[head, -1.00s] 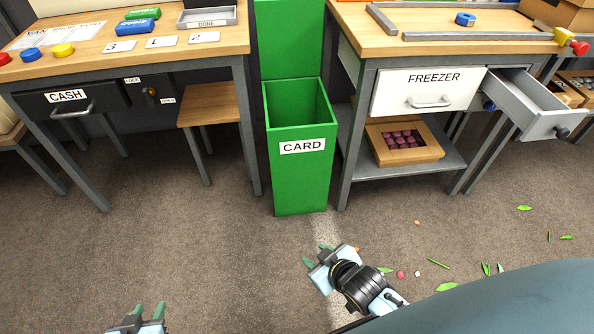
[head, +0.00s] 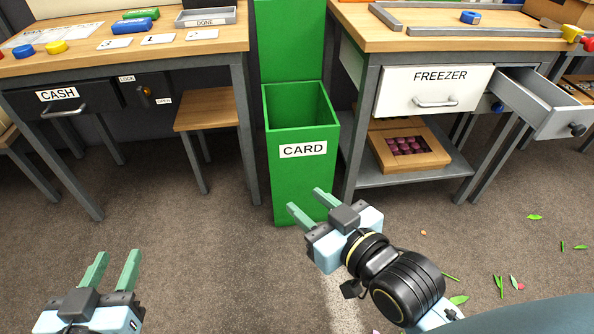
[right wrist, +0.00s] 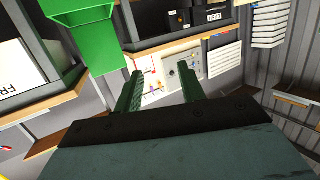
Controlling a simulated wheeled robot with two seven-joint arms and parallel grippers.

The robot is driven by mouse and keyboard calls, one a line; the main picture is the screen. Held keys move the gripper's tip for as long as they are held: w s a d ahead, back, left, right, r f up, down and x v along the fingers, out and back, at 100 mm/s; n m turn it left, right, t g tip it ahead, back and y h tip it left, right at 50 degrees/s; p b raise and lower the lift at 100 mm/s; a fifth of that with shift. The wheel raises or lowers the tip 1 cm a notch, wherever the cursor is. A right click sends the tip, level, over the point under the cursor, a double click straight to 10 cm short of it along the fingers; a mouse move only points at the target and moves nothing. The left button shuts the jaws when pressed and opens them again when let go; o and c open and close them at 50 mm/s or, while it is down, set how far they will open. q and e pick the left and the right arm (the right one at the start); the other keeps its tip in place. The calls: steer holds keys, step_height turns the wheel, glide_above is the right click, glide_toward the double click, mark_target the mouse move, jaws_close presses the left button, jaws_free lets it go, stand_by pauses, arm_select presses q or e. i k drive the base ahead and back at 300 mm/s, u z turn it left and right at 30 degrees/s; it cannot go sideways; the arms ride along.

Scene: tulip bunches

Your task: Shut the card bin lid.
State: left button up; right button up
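The green card bin (head: 303,180), labelled CARD, stands on the floor between the two tables. Its top is open, and its green lid (head: 290,38) stands upright behind the opening. The bin also shows in the right wrist view (right wrist: 82,42) at the upper left. My right gripper (head: 307,204) is open and empty, in front of the bin's lower part in the head view; whether it touches cannot be told. It also shows in the right wrist view (right wrist: 160,90). My left gripper (head: 115,270) is open and empty above the floor at the lower left.
The left table (head: 170,62) has a CASH drawer (head: 65,97) and a wooden stool (head: 206,110) beside it. The right table (head: 355,38) has a FREEZER drawer (head: 432,88) and an open grey drawer (head: 545,105) jutting out. Green leaf scraps (head: 535,217) lie on the floor at right.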

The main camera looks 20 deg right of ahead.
mark_target(291, 33)
steer(key=z, duration=0.75)
steer(key=i, duration=1.1)
steer(key=u, duration=0.05)
